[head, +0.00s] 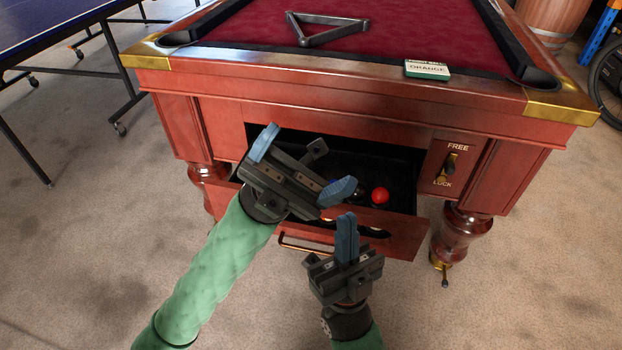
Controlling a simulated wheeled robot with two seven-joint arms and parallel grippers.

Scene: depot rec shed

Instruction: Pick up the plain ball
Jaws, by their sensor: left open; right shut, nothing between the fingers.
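A red ball (380,196) lies in the open drawer (402,236) under the pool table; no marking shows on its visible side. A dark ball beside it to the left is partly hidden by my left gripper. Other balls near the drawer front are mostly hidden by my grippers, so I cannot tell their markings. My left gripper (301,166) is open and empty over the drawer, its fingers spread wide, left of the red ball. My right gripper (346,226) is shut and empty, pointing up in front of the drawer, below and left of the red ball.
The pool table (340,106) carries a black triangle rack (327,40) and a small box marked ORANGE (427,70). A FREE/LOCK switch (449,164) is right of the drawer opening. A blue table (60,30) stands at left. Carpet in front is clear.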

